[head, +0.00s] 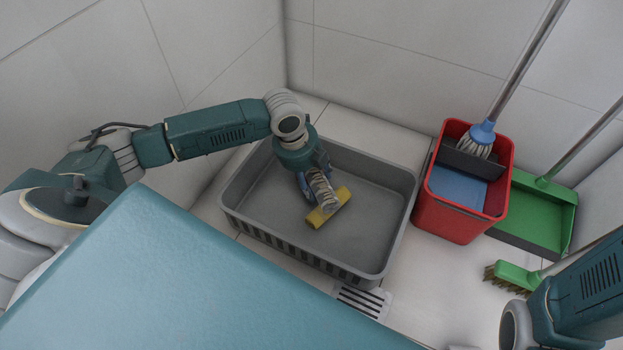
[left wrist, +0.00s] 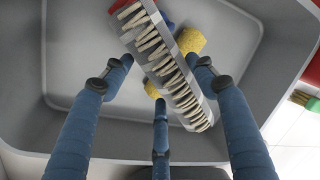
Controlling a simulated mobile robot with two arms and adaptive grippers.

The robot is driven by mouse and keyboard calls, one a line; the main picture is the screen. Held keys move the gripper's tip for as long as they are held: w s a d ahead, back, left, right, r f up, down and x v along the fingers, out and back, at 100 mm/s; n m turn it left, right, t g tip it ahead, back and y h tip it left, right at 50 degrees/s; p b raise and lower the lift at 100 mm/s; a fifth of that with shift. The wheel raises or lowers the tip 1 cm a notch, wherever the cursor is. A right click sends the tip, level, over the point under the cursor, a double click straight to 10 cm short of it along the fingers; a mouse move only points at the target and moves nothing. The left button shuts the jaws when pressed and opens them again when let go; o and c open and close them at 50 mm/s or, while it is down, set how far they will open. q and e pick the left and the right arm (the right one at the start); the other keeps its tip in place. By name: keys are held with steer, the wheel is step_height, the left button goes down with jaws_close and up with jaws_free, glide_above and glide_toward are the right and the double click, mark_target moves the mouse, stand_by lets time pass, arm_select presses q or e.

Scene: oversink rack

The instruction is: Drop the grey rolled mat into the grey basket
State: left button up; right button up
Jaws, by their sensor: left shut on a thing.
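The grey rolled mat (left wrist: 165,65), a long grey roll with a row of pale slats or rods along it, is between the blue fingers of my left gripper (left wrist: 158,80). It also shows in the head view (head: 322,188), partly covered by the fingers. My left gripper (head: 318,186) is shut on it and points down inside the rim of the grey basket (head: 384,185). The basket stands on the floor and its floor and walls fill much of the left wrist view (left wrist: 75,50). I cannot tell whether the mat touches the basket floor. My right gripper is out of view.
A yellow roller-like thing (head: 328,207) is in the basket, below the mat. Right of the basket stand a red bucket (head: 455,220) with a mop and a green dustpan (head: 530,215). A green brush (head: 513,276) lies nearer. A teal surface (head: 180,280) fills the front left.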

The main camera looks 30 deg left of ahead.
arm_select(q)
steer(key=o, duration=1.3)
steer(key=shift+r, duration=0.1)
steer(key=v, duration=1.2)
